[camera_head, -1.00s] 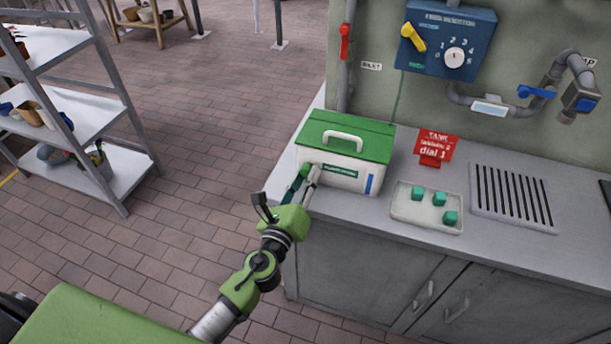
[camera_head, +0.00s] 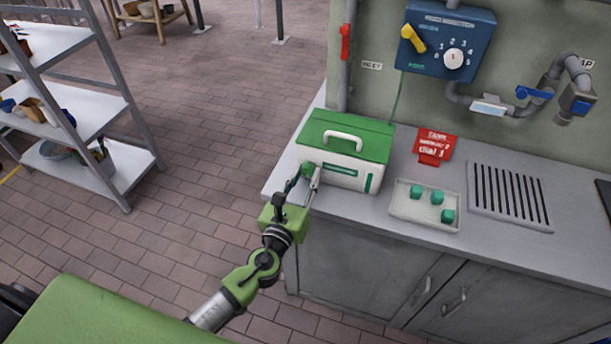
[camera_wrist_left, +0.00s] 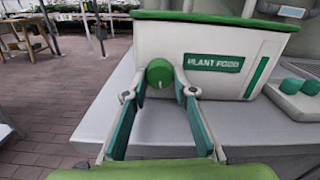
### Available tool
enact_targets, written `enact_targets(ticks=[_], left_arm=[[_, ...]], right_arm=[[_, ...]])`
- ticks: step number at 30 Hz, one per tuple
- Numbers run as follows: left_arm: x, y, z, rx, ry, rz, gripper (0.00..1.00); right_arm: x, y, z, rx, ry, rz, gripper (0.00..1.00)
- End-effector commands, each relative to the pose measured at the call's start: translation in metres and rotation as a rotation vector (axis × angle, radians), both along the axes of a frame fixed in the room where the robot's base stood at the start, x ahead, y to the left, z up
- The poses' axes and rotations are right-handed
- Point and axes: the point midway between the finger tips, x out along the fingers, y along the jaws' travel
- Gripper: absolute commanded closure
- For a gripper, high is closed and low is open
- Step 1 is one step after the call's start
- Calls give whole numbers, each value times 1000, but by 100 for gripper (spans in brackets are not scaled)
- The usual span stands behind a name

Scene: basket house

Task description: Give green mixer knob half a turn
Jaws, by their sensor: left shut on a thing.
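The green mixer knob (camera_wrist_left: 159,73) is round and sits on the left part of the front of a white box with a green lid. It shows small in the head view (camera_head: 308,168). The box (camera_head: 341,175) has a white handle on top and a "PLANT FOOD" label (camera_wrist_left: 213,63). My left gripper (camera_wrist_left: 160,85) has its two fingers on either side of the knob and is shut on it. In the head view my left gripper (camera_head: 309,178) reaches the box front from below. My right gripper is in neither view.
A tray (camera_head: 400,207) with several green cubes stands right of the box, below a red sign (camera_head: 434,146). A drain grille (camera_head: 508,196) lies further right. A blue dial panel (camera_head: 450,42) and pipes are on the wall. A shelf rack (camera_head: 95,110) stands at left.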

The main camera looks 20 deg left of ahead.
Motion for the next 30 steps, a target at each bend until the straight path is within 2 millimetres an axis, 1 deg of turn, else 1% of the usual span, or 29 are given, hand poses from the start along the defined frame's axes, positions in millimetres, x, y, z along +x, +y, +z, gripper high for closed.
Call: enact_targets(ticks=[1,8,9,11,20,23,26,29,30], left_arm=[[-1,-1,-3,1,5,-2,96],[-1,-1,-3,0,5,-2,96],[-1,-1,-3,0,6,-2,72],[-1,-1,-3,0,5,-2,58],[-1,0,-1,-1,2,0,58],[-4,0,-1,-1,3,0,58],[-15,0,-2,-1,4,0,58],[-35,1,-3,0,6,-3,58],[-44,1,-3,0,7,-2,58]], right_arm=[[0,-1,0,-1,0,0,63],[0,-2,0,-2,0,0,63],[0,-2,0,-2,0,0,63],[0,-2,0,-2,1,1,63],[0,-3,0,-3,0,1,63],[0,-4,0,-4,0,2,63],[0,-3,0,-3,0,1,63],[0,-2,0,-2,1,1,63],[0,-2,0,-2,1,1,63]])
